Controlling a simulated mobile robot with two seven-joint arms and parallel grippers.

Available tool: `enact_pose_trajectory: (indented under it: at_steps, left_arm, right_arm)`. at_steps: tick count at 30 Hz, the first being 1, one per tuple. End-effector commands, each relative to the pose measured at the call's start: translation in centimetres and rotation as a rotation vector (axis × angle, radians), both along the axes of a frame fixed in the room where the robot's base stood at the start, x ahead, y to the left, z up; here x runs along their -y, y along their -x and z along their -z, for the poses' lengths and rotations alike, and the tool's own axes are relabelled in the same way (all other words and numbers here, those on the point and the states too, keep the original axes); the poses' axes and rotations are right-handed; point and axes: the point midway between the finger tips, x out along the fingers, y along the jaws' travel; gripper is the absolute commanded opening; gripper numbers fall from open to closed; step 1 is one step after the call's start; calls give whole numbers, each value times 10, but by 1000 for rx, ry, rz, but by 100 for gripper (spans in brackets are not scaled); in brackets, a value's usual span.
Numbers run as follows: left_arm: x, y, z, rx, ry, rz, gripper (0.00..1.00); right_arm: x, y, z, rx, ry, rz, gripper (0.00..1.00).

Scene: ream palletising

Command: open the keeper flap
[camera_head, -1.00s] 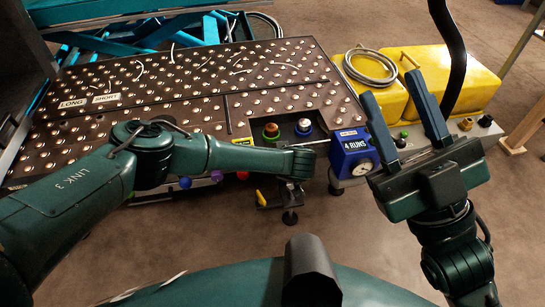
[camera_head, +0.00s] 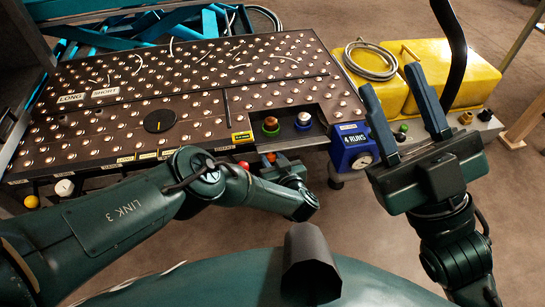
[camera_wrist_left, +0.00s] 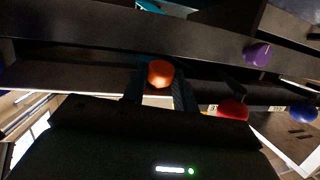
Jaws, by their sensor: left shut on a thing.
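I cannot pick out the keeper flap for certain in either view. An orange knob (camera_wrist_left: 160,73) sits between the fingers of my left gripper (camera_wrist_left: 160,88) in the left wrist view, under a dark table edge. My left gripper (camera_head: 273,165) is shut on it at the table's front edge; the knob (camera_head: 271,157) shows small in the head view, and the arm partly hides this area. My right gripper (camera_head: 390,86) is open and empty, fingers up, in front of the yellow case.
The studded table (camera_head: 200,85) has a recess with two upright knobs (camera_head: 271,125) (camera_head: 303,121) near its front right. A blue "4 RUNS" box (camera_head: 352,143) stands beside it. A red knob (camera_wrist_left: 232,109), purple knob (camera_wrist_left: 257,53) and blue knob (camera_wrist_left: 303,112) are near my left gripper.

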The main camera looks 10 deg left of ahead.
Motion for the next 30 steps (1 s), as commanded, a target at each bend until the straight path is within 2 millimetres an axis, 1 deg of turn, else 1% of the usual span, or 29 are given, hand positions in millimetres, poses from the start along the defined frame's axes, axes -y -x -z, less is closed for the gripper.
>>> enact_pose_trajectory:
  at_steps: [14,15,23,30]
  left_arm:
    - [1,0,1,19,-5,0,6]
    - [1,0,1,19,-5,0,29]
    - [0,0,1,17,-5,0,51]
    - [0,0,1,18,-6,-1,51]
  right_arm:
    - [0,0,0,0,0,0,36]
    - [0,0,0,0,0,0,36]
    - [0,0,0,0,0,0,36]
    - [0,0,0,0,0,0,36]
